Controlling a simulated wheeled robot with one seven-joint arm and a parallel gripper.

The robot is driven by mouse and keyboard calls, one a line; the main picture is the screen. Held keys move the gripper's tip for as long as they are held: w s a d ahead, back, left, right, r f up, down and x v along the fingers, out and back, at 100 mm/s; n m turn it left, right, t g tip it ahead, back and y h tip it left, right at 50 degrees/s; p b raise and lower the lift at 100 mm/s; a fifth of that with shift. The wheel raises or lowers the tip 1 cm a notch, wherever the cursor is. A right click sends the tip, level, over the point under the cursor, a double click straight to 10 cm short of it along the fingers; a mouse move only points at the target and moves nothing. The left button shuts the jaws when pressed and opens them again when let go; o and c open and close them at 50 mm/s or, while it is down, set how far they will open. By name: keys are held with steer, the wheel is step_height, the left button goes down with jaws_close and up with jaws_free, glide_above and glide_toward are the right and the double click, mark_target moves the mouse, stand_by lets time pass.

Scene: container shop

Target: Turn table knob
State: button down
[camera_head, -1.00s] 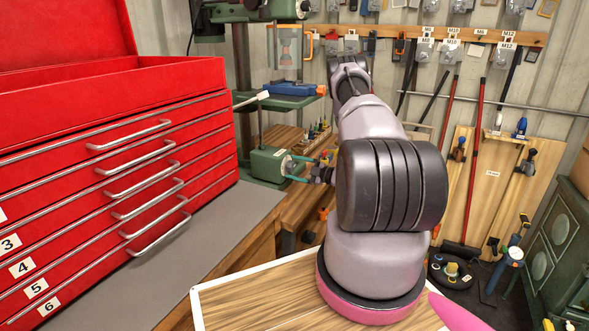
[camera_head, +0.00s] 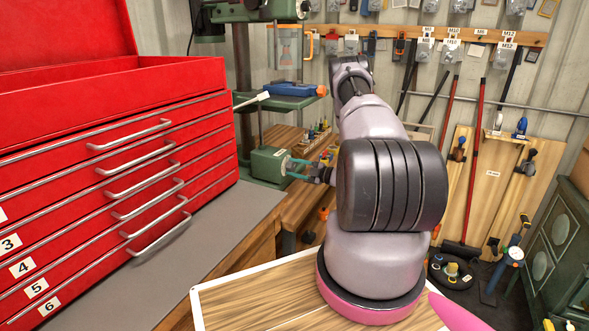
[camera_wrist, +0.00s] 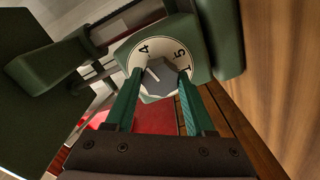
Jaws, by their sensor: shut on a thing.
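The table knob (camera_wrist: 159,76) is a grey faceted knob on a white round dial with black numbers, among them 4 and 5. The dial sits on a green machine block (camera_head: 268,163) at the base of a drill press. My gripper (camera_wrist: 160,78) has green fingers on both sides of the knob, and it is shut on it. In the head view my gripper (camera_head: 290,167) reaches left to the dial, where the knob is too small to make out. The fingertips partly cover the dial's sides in the wrist view.
A drill press table (camera_head: 285,102) with a blue vise stands above the green block. A red tool chest (camera_head: 110,140) with several handled drawers is at left on a grey bench top (camera_head: 200,240). A wooden workbench (camera_head: 300,205) lies under the press.

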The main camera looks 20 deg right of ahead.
steer(key=n, duration=0.9)
steer(key=shift+f+n, duration=0.1)
steer(key=shift+n, duration=0.2)
steer(key=n, duration=1.6)
steer(key=shift+d+f, duration=0.1)
steer(key=n, duration=0.5)
steer(key=shift+n, duration=0.3)
steer(key=shift+c, duration=1.2)
jaws_free()
